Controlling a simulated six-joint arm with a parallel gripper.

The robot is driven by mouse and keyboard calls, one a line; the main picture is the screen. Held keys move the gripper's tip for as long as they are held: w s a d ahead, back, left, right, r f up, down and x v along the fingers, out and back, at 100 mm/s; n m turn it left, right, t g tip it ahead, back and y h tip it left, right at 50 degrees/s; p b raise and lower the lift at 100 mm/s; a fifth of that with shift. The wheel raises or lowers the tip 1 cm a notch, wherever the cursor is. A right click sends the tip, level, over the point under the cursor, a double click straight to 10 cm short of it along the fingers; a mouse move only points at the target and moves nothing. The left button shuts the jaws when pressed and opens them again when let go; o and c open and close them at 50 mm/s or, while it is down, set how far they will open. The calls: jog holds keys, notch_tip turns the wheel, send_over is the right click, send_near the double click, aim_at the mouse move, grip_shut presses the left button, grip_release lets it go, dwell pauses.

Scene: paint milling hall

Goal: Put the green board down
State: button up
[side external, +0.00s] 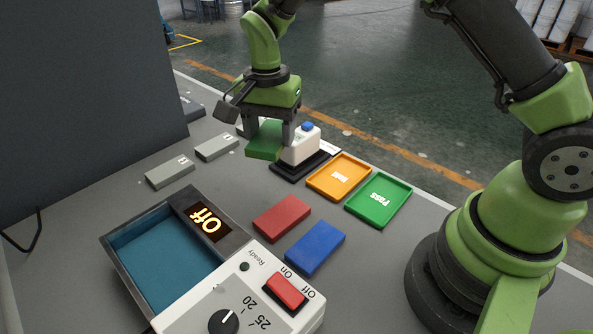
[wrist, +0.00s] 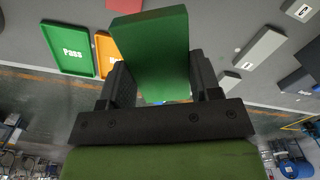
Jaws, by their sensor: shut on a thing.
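My gripper (side external: 270,124) is shut on the green board (side external: 264,141), which it holds above the table beside the white device with a blue button (side external: 301,147). In the wrist view the green board (wrist: 150,50) sits between the two dark fingers (wrist: 160,85) and sticks out past them. The underside of the board and any gap to the table are hard to judge. A red board (side external: 281,218) and a blue board (side external: 315,247) lie flat on the table nearer the camera.
An orange tray (side external: 317,183) and a green tray marked Pass (side external: 358,211) lie to the right. Grey blocks (side external: 170,172) lie to the left. In front are a blue-lined bin (side external: 116,251) showing Off and a control box (side external: 258,309) with a red switch. Bare table lies left of the red board.

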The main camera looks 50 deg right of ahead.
aim_at(254, 197)
jog(key=s+d+r+n, duration=0.2)
jog(key=s+n, duration=0.3)
jog(key=n, duration=0.1)
jog(key=s+d+r+n, duration=0.3)
jog(key=s+n, duration=0.1)
jog(key=n, duration=0.3)
jog(key=w+a+f+m, duration=0.1)
jog(key=w+m, duration=0.1)
jog(key=m, duration=0.1)
jog(key=w+a+f+m, duration=0.1)
jog(key=w+m, duration=0.1)
jog(key=m, duration=0.1)
jog(key=w+a+f+m, duration=0.1)
jog(key=w+m, duration=0.1)
jog(key=m, duration=0.1)
jog(key=shift+w+a+f, duration=0.25)
jog(key=shift+w, duration=0.15)
jog(key=w+a+f+m, duration=0.4)
jog(key=w+f+m, duration=0.1)
jog(key=m, duration=0.5)
jog(key=shift+w+a, duration=0.15)
jog(key=shift+a, duration=0.15)
notch_tip(254, 197, down, 9)
jog(key=shift+f, duration=0.2)
jog(key=shift+f, duration=0.2)
